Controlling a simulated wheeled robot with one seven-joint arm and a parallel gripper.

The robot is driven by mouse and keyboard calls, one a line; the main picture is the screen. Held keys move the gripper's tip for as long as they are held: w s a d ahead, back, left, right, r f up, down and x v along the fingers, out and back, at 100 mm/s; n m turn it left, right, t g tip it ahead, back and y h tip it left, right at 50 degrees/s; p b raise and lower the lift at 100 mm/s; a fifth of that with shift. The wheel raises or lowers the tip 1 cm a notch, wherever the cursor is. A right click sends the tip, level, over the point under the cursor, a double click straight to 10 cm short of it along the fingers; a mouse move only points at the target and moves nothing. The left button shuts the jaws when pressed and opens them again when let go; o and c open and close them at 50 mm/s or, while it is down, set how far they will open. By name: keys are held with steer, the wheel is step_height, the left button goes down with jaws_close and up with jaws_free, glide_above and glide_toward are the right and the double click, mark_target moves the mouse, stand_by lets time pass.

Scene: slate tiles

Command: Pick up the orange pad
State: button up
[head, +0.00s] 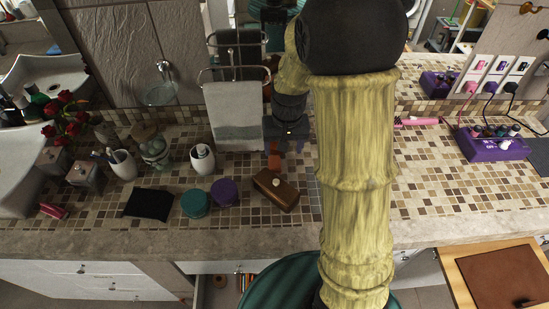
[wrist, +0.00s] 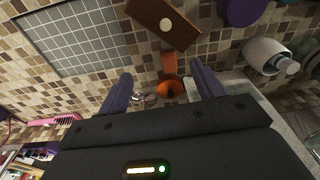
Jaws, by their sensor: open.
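A small orange thing, which I take for the orange pad (wrist: 168,66), lies on the mosaic-tiled counter. In the wrist view it has a flat part and a rounder, darker-centred part nearer my gripper. In the head view the orange pad (head: 274,161) shows just below my gripper (head: 290,142), which is partly hidden by my arm. In the wrist view my gripper (wrist: 163,86) is open, with one dark finger on each side of the orange thing. I cannot tell how high the fingertips are above the counter.
A brown wooden box (head: 276,189) with a pale knob lies close by. Purple (head: 223,191) and teal (head: 195,203) round jars, a black cloth (head: 149,204) and a white cup (head: 203,159) stand left. A towel (head: 234,116) hangs behind. A grey gridded panel (wrist: 75,38) lies beside the box.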

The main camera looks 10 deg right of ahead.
steer(key=w+g+p, duration=0.1)
steer(key=w+p, duration=0.2)
steer(key=w, duration=0.6)
steer(key=shift+f+m, duration=0.2)
steer(key=shift+m, duration=0.2)
steer(key=shift+a, duration=0.1)
steer(key=p, duration=0.4)
glide_above(275, 161)
step_height(275, 161, down, 12)
steer(key=shift+s+a+f, duration=0.1)
steer(key=shift+p, duration=0.3)
steer(key=shift+f+p, duration=1.4)
steer(key=shift+f, duration=1.2)
